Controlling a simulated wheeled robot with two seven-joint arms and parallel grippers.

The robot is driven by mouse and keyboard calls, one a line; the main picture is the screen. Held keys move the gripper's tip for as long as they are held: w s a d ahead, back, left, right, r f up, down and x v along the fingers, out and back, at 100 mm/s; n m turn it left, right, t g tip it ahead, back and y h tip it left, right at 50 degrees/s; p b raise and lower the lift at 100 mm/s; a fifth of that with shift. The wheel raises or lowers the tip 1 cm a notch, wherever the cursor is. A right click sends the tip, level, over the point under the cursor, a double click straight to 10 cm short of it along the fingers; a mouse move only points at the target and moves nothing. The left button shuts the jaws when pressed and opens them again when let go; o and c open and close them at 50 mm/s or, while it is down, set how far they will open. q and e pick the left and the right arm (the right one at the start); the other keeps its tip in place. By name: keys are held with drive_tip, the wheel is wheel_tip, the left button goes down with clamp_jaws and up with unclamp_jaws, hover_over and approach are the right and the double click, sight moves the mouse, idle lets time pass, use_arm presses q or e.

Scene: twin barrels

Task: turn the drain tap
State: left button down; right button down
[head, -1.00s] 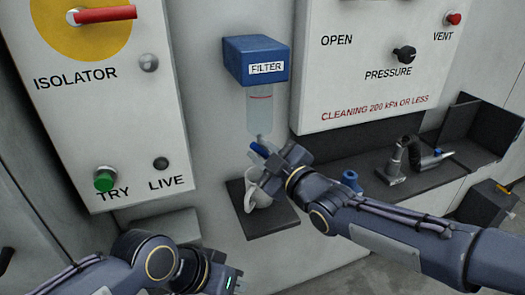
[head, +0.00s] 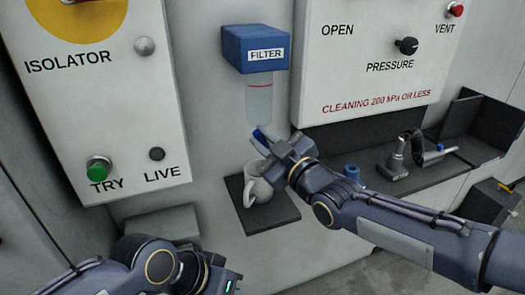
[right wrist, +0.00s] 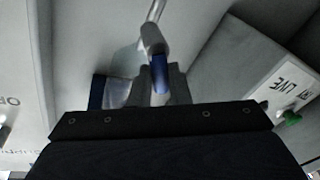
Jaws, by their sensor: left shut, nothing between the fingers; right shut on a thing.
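The blue filter head (head: 255,48) is on the wall, with a clear bowl (head: 259,100) bearing a red line below it. The drain tap's blue handle (head: 262,136) is under the bowl. My right gripper (head: 266,143) is shut on this handle; the right wrist view shows the blue handle (right wrist: 160,74) between the fingers and a metal pipe above it. A white mug (head: 262,187) stands on a dark shelf below, partly behind my gripper. My left gripper (head: 228,286) is shut and empty at the bottom edge, mostly cut off.
The dark shelf (head: 275,218) juts out from the wall. The isolator panel (head: 110,125) is at left and the pressure panel (head: 365,60) at right. A grey ledge with a clamp-like metal tool (head: 396,165) and a blue cap (head: 351,172) lies at right.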

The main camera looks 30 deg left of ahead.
drive_tip(key=shift+w+d+m+t+y+b, duration=0.15)
drive_tip(key=shift+w+m+t+b, duration=0.1)
drive_tip(key=shift+m+b, duration=0.85)
drive_tip(key=shift+w+d+m+t+y+b, duration=0.1)
drive_tip(key=shift+d+m+t+b, duration=0.1)
drive_tip(key=shift+m+b, duration=0.9)
drive_tip(key=shift+w+d+m+t+y+b, duration=0.1)
drive_tip(key=shift+w+m+t+b, duration=0.15)
drive_tip(key=shift+m+b, duration=0.85)
drive_tip(key=c, duration=1.6)
unclamp_jaws()
drive_tip(key=shift+c, duration=0.2)
drive_tip(key=v, duration=0.8)
drive_tip(key=shift+b, duration=0.4)
